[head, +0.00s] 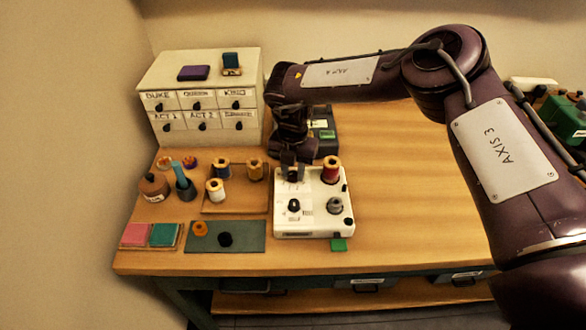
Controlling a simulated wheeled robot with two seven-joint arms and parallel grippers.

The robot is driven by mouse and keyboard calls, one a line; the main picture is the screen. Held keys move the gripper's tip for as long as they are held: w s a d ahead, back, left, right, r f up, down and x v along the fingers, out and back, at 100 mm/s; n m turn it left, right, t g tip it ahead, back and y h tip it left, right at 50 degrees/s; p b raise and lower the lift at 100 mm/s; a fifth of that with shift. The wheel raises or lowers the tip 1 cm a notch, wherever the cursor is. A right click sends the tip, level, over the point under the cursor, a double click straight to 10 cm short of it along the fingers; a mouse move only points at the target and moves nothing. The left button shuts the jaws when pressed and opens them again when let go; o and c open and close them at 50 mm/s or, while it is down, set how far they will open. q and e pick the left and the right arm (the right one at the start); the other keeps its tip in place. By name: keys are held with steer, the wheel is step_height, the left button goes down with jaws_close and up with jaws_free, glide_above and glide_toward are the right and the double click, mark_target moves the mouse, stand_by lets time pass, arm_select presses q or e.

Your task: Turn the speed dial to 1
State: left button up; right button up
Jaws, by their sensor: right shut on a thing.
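A white control unit (314,228) stands on the wooden table near its front edge. A black knob (293,205) sits at its front left and a grey round part (334,205) at its front right. My right gripper (292,174) reaches down over the unit's back left corner. It is shut on a dial there, which its fingers mostly hide. I cannot read the markings around the dial or tell its setting. My left gripper is out of view.
A red spool (330,168) stands at the unit's back right. A wooden tray (240,203) with several spools is close on the left. A white drawer cabinet (205,75) stands behind.

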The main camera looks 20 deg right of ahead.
mark_target(293, 173)
steer(key=n+p, duration=0.1)
steer(key=n, duration=0.2)
steer(key=shift+n, duration=2.6)
steer(key=o, duration=1)
steer(key=shift+r, duration=0.3)
step_height(293, 173, up, 7)
steer(key=shift+r+b, duration=0.15)
steer(key=shift+b, duration=0.75)
